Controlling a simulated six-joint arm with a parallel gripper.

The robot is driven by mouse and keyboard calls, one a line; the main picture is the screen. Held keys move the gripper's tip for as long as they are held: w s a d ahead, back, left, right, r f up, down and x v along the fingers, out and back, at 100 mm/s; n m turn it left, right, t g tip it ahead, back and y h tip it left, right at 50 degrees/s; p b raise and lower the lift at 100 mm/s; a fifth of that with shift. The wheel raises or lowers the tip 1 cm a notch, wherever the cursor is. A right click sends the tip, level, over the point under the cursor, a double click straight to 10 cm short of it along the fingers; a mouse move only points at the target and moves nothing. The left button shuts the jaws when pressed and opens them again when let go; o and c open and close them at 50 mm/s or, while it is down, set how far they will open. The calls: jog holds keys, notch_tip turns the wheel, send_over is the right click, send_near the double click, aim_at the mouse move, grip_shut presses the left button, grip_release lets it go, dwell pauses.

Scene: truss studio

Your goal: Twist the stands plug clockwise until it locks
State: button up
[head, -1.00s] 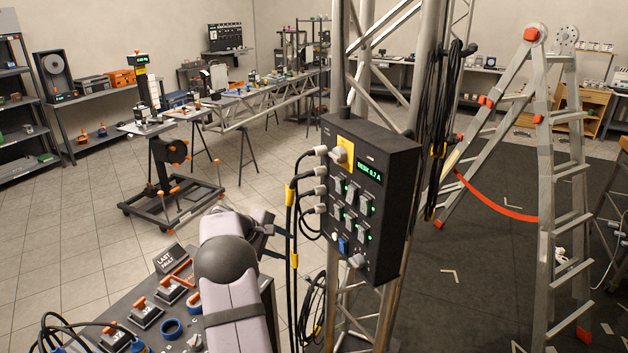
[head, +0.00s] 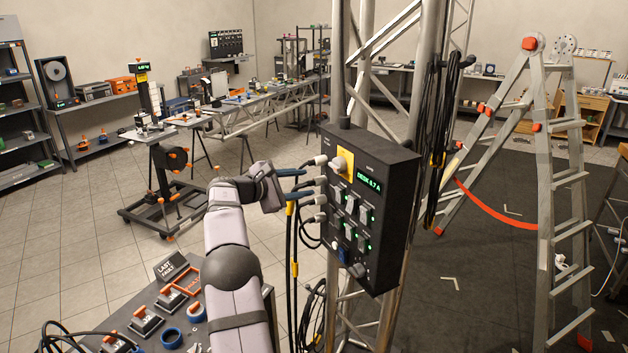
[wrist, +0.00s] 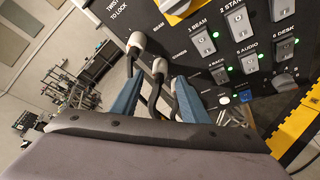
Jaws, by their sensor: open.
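The black power box (head: 392,180) hangs on the truss, with several grey plugs along its left side. A top plug (head: 316,161) and a lower plug (head: 319,217) show there. Contact is unclear.
Black cables (head: 293,240) with yellow bands hang below the plugs. The metal truss (head: 345,320) stands close around the box. A bench with orange-handled switches (head: 145,320) is at lower left. A ladder (head: 555,200) stands at right. Open floor lies left of the box.

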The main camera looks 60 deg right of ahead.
aim_at(315, 182)
jog(key=p+x, duration=0.2)
jog(key=x, duration=0.1)
jog(key=shift+s+d+r, duration=0.1)
jog(key=shift+s+d, duration=0.05)
jog(key=shift+d, duration=0.05)
jog(key=shift+p+x, duration=0.7)
jog(key=shift+x, duration=0.4)
grip_shut()
